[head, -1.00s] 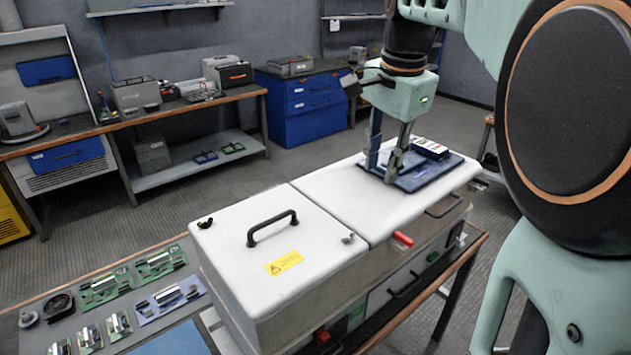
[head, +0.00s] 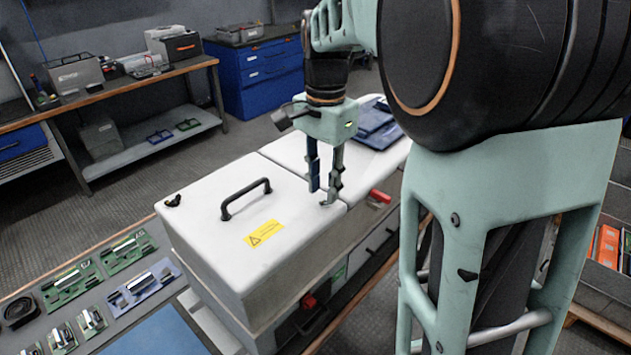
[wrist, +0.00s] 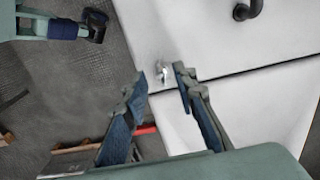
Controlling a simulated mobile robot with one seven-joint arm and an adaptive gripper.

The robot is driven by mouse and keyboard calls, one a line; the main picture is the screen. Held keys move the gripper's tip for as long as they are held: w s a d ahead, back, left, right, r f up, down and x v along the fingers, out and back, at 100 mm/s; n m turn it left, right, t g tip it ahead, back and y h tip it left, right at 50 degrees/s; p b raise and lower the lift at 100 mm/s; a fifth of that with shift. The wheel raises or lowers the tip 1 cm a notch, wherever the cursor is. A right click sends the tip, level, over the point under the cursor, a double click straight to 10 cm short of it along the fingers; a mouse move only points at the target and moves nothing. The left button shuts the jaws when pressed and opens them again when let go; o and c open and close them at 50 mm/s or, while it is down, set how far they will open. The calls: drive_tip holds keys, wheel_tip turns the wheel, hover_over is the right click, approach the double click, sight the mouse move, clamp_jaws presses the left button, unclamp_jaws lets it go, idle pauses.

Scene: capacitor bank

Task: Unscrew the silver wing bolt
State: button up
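The silver wing bolt (head: 327,203) sits on the white lid (head: 205,245), close to its right corner by the seam. In the wrist view the wing bolt (wrist: 162,72) shows just beyond and between the fingertips. My gripper (head: 325,190) points down right above the wing bolt. Its two fingers are apart, with nothing held between them, as the wrist view (wrist: 160,85) shows. The head view does not clearly show whether a fingertip touches the bolt.
A black handle (head: 246,199) and a yellow warning label (head: 263,233) are on the same lid. A black wing bolt (head: 172,200) is at its far left corner. A red handle (head: 380,196) sticks out at the right. A blue tray (head: 378,130) lies on the other lid.

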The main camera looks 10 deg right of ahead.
drive_tip(key=shift+f, duration=1.2)
clamp_jaws()
